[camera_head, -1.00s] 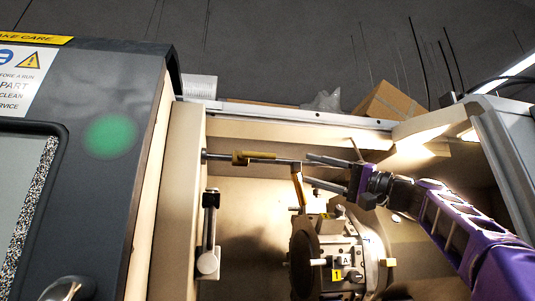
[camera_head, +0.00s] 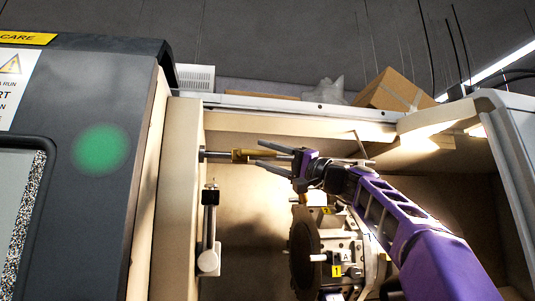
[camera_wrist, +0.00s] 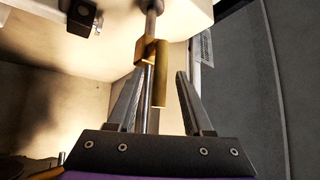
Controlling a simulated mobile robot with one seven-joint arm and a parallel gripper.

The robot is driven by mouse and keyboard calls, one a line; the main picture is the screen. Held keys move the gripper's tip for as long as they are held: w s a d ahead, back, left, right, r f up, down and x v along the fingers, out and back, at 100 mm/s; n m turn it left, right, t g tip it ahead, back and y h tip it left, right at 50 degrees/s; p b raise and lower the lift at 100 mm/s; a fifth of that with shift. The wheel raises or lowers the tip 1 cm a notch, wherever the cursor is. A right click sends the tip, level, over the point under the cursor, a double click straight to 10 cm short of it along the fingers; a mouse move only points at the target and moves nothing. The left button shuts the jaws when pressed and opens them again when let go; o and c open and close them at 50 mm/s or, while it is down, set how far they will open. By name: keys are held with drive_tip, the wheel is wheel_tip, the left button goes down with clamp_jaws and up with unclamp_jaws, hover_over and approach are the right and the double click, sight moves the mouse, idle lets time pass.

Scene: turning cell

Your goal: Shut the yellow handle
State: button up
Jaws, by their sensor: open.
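The yellow handle (camera_head: 240,155) sits on a thin metal pipe (camera_head: 216,154) that sticks out from the machine's inner left wall. In the wrist view the handle (camera_wrist: 160,75) is a yellow block with a longer flat part lying along the pipe. My gripper (camera_head: 259,153) is open and reaches in from the right, in line with the pipe. In the wrist view its two fingers (camera_wrist: 160,73) stand on either side of the pipe and the handle's near end. A gap shows at the right finger; contact at the left finger cannot be told.
The tool turret (camera_head: 305,255) is below my gripper. A bracket arm (camera_head: 209,230) stands on the left wall beneath the pipe. The machine's top rail (camera_head: 300,108) runs above, with a cardboard box (camera_head: 395,90) behind it. The grey door panel (camera_head: 100,200) is at the left.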

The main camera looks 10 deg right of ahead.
drive_tip(key=shift+c, duration=0.3)
clamp_jaws()
idle(1.1)
